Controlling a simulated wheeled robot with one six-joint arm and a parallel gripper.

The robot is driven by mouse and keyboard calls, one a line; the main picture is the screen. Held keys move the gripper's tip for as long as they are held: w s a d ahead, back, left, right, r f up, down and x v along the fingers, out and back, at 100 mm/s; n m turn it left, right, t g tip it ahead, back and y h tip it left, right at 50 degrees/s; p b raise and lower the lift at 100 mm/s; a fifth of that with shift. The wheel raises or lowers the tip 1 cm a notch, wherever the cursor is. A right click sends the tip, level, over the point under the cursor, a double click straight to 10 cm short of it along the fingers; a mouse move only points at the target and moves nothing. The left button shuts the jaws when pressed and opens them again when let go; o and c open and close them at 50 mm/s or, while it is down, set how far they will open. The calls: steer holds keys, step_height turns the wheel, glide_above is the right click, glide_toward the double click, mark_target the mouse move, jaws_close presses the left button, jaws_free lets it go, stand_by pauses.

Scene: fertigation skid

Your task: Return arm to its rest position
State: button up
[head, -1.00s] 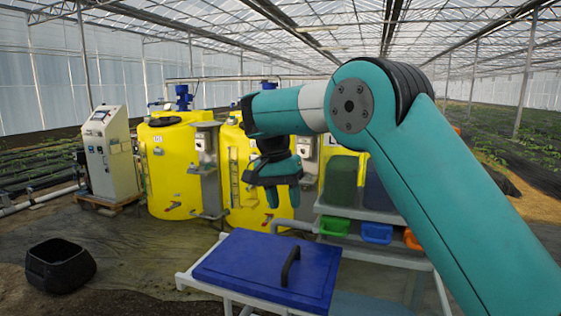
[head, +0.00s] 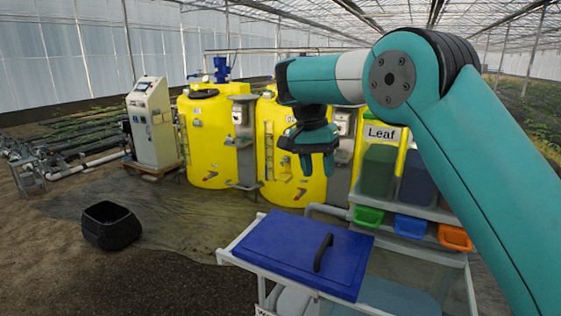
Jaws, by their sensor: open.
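My teal arm (head: 480,160) reaches in from the right, bends at a high elbow and extends left. My gripper (head: 307,165) hangs from its end, pointing down, open and empty. It appears in front of the yellow tanks and above the blue-lidded cart in the head view. It touches nothing that I can see. The exact gap between its fingers is hard to make out at this angle.
A cart with a blue lid (head: 290,250) and black handle stands below. Yellow tanks (head: 207,150) and a white control cabinet (head: 152,122) stand behind. A rack holds green (head: 368,217), blue (head: 410,227) and orange (head: 455,237) bins. A black pot (head: 111,226) sits on open ground at left.

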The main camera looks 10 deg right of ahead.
steer(key=s+a+f+n+y+b, duration=0.2)
steer(key=s+f+n+b, duration=0.3)
steer(key=s, duration=0.6)
steer(key=s+a+f+n+t+y+b, duration=0.1)
steer(key=s+f+n+b, duration=0.4)
steer(key=s, duration=0.6)
steer(key=s+a+f+n+y+b, duration=0.2)
steer(key=s+a+f+n+b, duration=0.2)
steer(key=s+f+b, duration=0.4)
steer(key=s+f+n, duration=0.1)
steer(key=s, duration=0.3)
steer(key=shift+a+f+y, duration=0.25)
steer(key=shift+a+y, duration=0.05)
steer(key=shift+y, duration=0.1)
